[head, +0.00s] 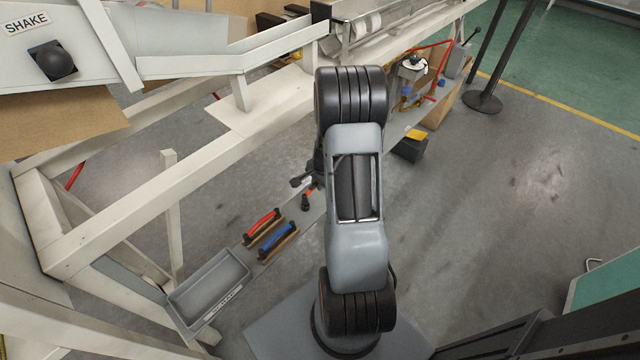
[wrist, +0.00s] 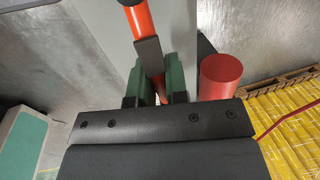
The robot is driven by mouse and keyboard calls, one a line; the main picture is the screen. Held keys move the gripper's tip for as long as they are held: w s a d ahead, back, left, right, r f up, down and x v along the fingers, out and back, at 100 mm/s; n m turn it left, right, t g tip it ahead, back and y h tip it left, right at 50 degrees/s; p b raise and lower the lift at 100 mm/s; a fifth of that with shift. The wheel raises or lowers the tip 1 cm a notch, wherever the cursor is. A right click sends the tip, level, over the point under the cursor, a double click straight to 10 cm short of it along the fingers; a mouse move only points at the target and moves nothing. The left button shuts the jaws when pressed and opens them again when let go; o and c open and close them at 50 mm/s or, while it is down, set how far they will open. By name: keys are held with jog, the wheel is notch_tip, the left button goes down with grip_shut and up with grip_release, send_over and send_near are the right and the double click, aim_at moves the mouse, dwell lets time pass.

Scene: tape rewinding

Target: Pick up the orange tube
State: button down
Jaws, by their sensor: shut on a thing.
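The orange tube (wrist: 138,22) runs down between the two green-padded fingers of my gripper (wrist: 154,88) in the wrist view. The fingers are shut on it. A dark grey piece lies across part of the tube, and its lower end is hidden by the gripper body.
A red-handled piece (head: 262,222) and a blue-handled piece (head: 277,238) sit in wooden holders on a narrow grey shelf. A grey tray (head: 243,264) is at the shelf's near end. A red cylinder (wrist: 220,76) stands close right of my gripper. White frame beams (head: 150,215) rise to the left.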

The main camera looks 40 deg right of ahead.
jog(key=s+d+r+p, duration=0.2)
jog(key=s+r, duration=1)
jog(key=s, duration=0.2)
jog(key=shift+w+d+r+p, duration=0.1)
jog(key=shift+r+p, duration=0.05)
jog(key=shift+p, duration=0.15)
jog(key=shift+r+p, duration=1.65)
jog(key=shift+r, duration=0.2)
